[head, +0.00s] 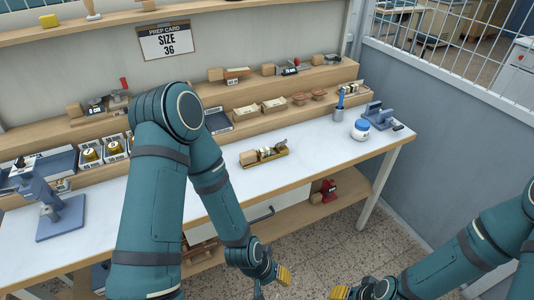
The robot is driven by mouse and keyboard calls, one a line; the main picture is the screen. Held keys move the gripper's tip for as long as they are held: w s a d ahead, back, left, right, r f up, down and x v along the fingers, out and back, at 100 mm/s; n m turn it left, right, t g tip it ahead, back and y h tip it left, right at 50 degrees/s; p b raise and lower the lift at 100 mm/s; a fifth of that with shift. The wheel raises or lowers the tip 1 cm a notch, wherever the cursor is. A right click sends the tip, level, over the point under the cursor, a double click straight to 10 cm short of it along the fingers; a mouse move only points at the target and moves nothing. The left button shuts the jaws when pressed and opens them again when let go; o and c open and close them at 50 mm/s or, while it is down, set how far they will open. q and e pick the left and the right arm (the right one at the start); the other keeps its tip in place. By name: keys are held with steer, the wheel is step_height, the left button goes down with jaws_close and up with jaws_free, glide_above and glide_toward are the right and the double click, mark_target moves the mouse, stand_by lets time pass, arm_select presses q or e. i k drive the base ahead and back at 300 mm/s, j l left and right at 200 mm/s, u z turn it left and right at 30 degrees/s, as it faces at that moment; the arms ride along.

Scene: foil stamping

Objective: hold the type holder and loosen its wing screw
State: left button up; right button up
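A brass holder with a wooden handle at its left end (264,153), which looks like the type holder, lies on the white worktable (310,160) near the middle. Small pale and dark parts sit on its top; the wing screw is too small to make out. My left gripper (271,284) is low in front of the table, well apart from the holder, with its fingers spread and nothing seen between them. My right gripper (345,293) is at the bottom edge, also away from the table; its fingers are partly cut off.
A blue-grey press (48,205) stands at the left and a blue fixture (379,115) at the right, near a white jar (360,130). Shelves behind hold similar wooden-handled tools (236,74). The tabletop around the holder is clear.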

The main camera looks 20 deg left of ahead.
mark_target(281, 145)
steer(key=i+l+u, duration=0.2)
steer(key=u, duration=0.2)
steer(key=i+l+u, duration=0.35)
